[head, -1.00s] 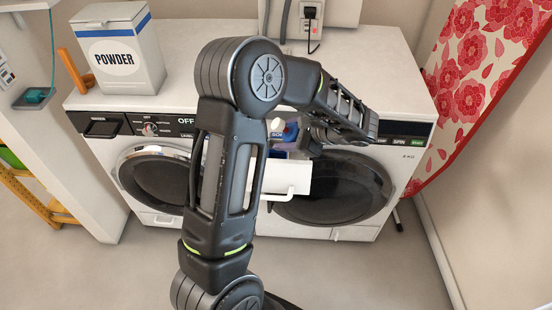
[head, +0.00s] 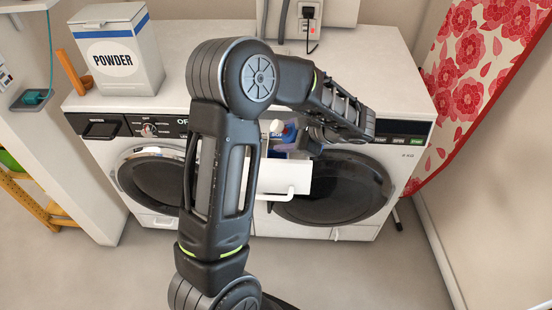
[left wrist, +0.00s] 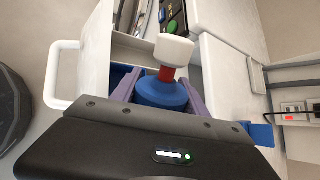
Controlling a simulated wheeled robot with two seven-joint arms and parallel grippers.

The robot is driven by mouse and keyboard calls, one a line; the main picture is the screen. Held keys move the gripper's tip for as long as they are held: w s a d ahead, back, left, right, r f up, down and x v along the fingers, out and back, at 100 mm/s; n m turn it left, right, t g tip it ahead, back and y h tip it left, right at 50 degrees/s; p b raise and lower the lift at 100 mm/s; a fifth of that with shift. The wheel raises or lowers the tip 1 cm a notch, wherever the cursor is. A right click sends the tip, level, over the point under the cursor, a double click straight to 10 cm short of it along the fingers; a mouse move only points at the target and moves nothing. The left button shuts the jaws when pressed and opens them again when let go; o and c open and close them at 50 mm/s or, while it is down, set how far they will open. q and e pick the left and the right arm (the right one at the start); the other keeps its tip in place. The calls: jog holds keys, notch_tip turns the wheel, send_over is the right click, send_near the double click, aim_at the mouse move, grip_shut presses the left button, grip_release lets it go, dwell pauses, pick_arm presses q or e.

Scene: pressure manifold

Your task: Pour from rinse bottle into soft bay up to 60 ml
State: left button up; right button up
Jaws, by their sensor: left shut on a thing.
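My left gripper (head: 298,150) is at the open white drawer (head: 284,178) in the machine's front, mostly hidden by my own arm. In the left wrist view its two purple-grey fingers (left wrist: 160,92) are shut on the rinse bottle (left wrist: 162,93), which shows a blue body, a red neck and a white cap. The bottle is over or beside the drawer (left wrist: 97,60); its height and exact tilt cannot be told. In the head view its white cap (head: 276,126) shows beside my forearm. The soft bay and any liquid in it are hidden. My right gripper is out of view.
A white POWDER box (head: 118,55) stands on the left of the machine top (head: 195,35). A white handle (head: 290,192) sticks out from the drawer front.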

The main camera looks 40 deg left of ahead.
pick_arm(q)
jog(key=shift+f+t+h, duration=0.2)
jog(key=shift+t+h, duration=0.1)
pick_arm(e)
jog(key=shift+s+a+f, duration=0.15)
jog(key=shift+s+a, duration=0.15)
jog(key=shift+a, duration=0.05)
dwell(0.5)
